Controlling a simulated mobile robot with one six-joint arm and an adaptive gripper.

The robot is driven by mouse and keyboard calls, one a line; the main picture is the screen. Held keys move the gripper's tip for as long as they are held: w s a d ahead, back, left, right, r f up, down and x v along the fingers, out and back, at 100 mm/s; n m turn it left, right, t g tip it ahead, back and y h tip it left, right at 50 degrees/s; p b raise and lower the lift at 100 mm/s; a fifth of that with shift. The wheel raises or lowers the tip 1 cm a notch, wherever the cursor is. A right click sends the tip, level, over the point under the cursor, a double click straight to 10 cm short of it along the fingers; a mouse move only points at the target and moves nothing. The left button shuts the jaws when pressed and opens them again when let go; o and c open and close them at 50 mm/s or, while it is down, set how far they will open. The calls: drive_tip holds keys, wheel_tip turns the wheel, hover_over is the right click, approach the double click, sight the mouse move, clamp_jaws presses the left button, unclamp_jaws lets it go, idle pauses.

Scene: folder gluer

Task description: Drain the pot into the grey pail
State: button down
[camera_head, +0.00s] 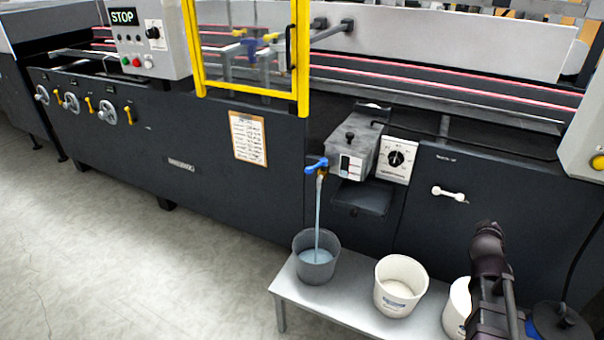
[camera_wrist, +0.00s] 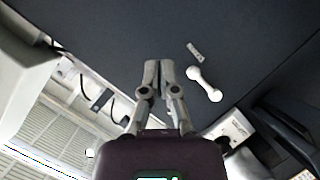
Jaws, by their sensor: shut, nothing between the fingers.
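The pot (camera_head: 352,158) is a grey box with a dark knob on its lid, mounted on the front of the machine. A blue-handled valve (camera_head: 317,166) is at its left side. A thin pale-blue stream (camera_head: 318,215) runs from the valve's spout down into the grey pail (camera_head: 318,275). The pail stands upright on the bench under the spout, with pale-blue liquid inside. My gripper (camera_wrist: 158,72) is shut and empty in front of the dark machine panel in the wrist view. I cannot make out its fingers in the head view.
A white bucket (camera_head: 401,288) stands right of the grey pail on the low grey bench (camera_head: 347,305). Another white bucket (camera_head: 456,306) is partly behind my arm. A white handle (camera_head: 450,195) is on the panel; it also shows in the wrist view (camera_wrist: 205,85). The floor at left is clear.

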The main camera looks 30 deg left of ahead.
drive_tip(key=s+d+f+m+g+h, duration=0.2)
drive_tip(key=s+d+f+m+g, duration=0.4)
drive_tip(key=s+f, duration=0.25)
drive_tip(key=s+a+f+g, duration=0.2)
drive_tip(key=s+g, duration=0.2)
drive_tip(key=s, duration=0.2)
drive_tip(key=w+a+r+n+t, duration=0.1)
drive_tip(key=a+r+n+t, duration=0.2)
drive_tip(key=a, duration=0.7)
drive_tip(key=w+a+r+n+t, duration=0.15)
drive_tip(key=a+n, duration=0.35)
drive_tip(key=a, duration=0.6)
drive_tip(key=w+a+r+n+t, duration=0.1)
drive_tip(key=a+r+n+t, duration=0.25)
drive_tip(key=a, duration=0.65)
drive_tip(key=s+a+r+n+t+y, duration=0.2)
drive_tip(key=s+a+r+n+y, duration=0.2)
drive_tip(key=a, duration=0.9)
drive_tip(key=s+a+r+n+t+y+p, duration=0.1)
drive_tip(key=s+a+n, duration=0.6)
drive_tip(key=a, duration=0.7)
wheel_tip(320, 180, up, 3)
drive_tip(key=s+t+y, duration=0.1)
drive_tip(key=s+y, duration=0.1)
drive_tip(key=shift+a+y, duration=0.15)
drive_tip(key=shift+y, duration=0.25)
drive_tip(key=shift+w, duration=0.1)
